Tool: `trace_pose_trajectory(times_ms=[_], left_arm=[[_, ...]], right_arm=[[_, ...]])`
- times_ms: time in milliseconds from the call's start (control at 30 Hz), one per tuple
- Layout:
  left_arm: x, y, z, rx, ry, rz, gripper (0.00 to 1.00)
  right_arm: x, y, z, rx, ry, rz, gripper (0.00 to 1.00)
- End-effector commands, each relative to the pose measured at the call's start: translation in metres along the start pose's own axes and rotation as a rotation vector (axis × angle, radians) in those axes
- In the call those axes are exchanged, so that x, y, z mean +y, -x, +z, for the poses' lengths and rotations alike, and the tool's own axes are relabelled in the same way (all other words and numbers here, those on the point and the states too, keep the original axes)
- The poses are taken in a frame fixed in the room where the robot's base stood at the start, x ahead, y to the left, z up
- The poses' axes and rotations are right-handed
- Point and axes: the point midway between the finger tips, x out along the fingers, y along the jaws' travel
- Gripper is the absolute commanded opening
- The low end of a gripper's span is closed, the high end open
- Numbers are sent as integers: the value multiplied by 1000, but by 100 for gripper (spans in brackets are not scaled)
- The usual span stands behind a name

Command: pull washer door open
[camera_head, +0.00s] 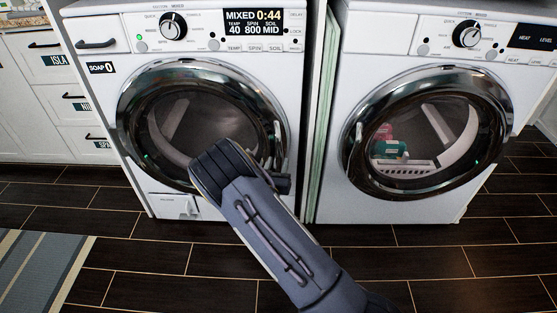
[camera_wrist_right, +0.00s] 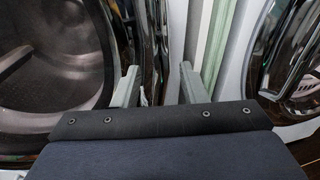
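The washer (camera_head: 90,130) is the left white machine in the head view, its panel reading MIXED 0:44. Its round chrome-rimmed door (camera_head: 150,85) looks shut and also fills the left of the wrist view (camera_wrist_right: 60,75). My right gripper (camera_head: 277,163) is in front of the door's lower right rim, and its arm covers part of the door. In the right wrist view its two fingers (camera_wrist_right: 157,85) stand apart, with the door's dark right edge (camera_wrist_right: 150,45) between or behind them. Contact cannot be told. My left gripper is not in view.
A second white machine (camera_head: 350,195) with a shut round door and colored items inside stands close at the right. A narrow pale green strip (camera_head: 321,130) fills the gap between the machines. White cabinets (camera_head: 25,115) are at the left. The dark tiled floor (camera_head: 160,255) is mostly clear, with a striped rug (camera_head: 40,270).

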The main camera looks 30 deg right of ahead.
Motion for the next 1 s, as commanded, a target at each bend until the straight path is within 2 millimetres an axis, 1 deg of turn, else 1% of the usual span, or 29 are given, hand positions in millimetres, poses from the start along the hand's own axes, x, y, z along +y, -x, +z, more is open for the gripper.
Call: trace_pose_trajectory(times_ms=[33, 100, 200, 333, 567, 867, 1000], left_arm=[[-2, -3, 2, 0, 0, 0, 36], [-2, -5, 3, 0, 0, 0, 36], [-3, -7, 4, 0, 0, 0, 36], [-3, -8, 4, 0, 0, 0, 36], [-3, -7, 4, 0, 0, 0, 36], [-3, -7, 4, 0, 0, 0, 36], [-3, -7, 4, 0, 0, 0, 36]], right_arm=[[-1, -9, -2, -2, -2, -3, 39], [0, -19, -1, -1, -4, -3, 39], [-1, -29, -1, -1, -2, -2, 39], [-1, -35, 0, 0, -1, -1, 39], [-1, -35, 0, 1, -1, -2, 39], [-1, -35, 0, 1, -1, -2, 1], [-1, -35, 0, 1, -1, -2, 0]])
